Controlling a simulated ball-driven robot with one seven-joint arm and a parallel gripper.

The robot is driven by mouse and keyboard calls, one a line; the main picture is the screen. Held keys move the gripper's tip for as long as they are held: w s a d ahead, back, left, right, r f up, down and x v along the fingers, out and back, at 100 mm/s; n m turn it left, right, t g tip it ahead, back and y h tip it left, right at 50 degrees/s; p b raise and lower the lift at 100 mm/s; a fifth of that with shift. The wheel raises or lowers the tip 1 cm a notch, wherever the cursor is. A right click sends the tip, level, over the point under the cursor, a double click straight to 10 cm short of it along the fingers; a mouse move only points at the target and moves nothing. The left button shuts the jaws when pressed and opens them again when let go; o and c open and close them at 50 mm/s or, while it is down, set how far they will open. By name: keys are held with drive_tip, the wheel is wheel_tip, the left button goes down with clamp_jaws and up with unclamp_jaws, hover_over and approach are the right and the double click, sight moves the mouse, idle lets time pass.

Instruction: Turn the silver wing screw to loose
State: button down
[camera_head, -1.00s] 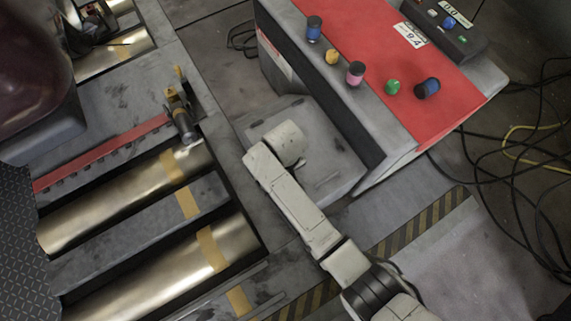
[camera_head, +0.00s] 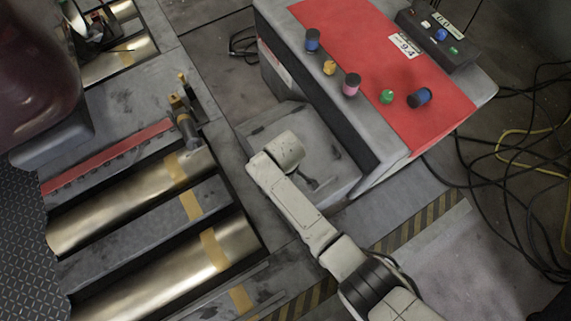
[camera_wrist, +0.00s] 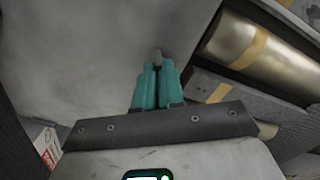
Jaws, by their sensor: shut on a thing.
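In the wrist view my gripper (camera_wrist: 157,68) has its two teal fingers close together, shut on a small grey piece, the silver wing screw (camera_wrist: 158,55), at their tips. Only a little of the screw shows beyond the fingers, so its turn angle cannot be told. It stands against a broad grey surface (camera_wrist: 90,45). In the head view my arm reaches over a low grey box (camera_head: 335,160) beside the rollers. My gripper and the screw cannot be made out there, as my arm covers that area.
A red-topped console (camera_head: 365,45) with colored knobs stands behind the box. Brass rollers (camera_head: 130,205) with tape lie at left, near a small clamp-like fitting (camera_head: 184,112). Black cables (camera_head: 500,175) and a yellow one lie on the floor at right.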

drive_tip(key=n+p, duration=0.2)
drive_tip(key=n, duration=0.3)
drive_tip(key=shift+r+n, duration=0.1)
drive_tip(key=shift+n, duration=0.3)
drive_tip(key=n+p, duration=0.1)
drive_tip(key=n, duration=0.4)
drive_tip(key=shift+n, duration=0.3)
drive_tip(key=c, duration=1.2)
unclamp_jaws()
drive_tip(key=shift+c, duration=0.2)
wheel_tip(320, 180, up, 11)
drive_tip(key=p, duration=0.5)
drive_tip(key=shift+f, duration=0.2)
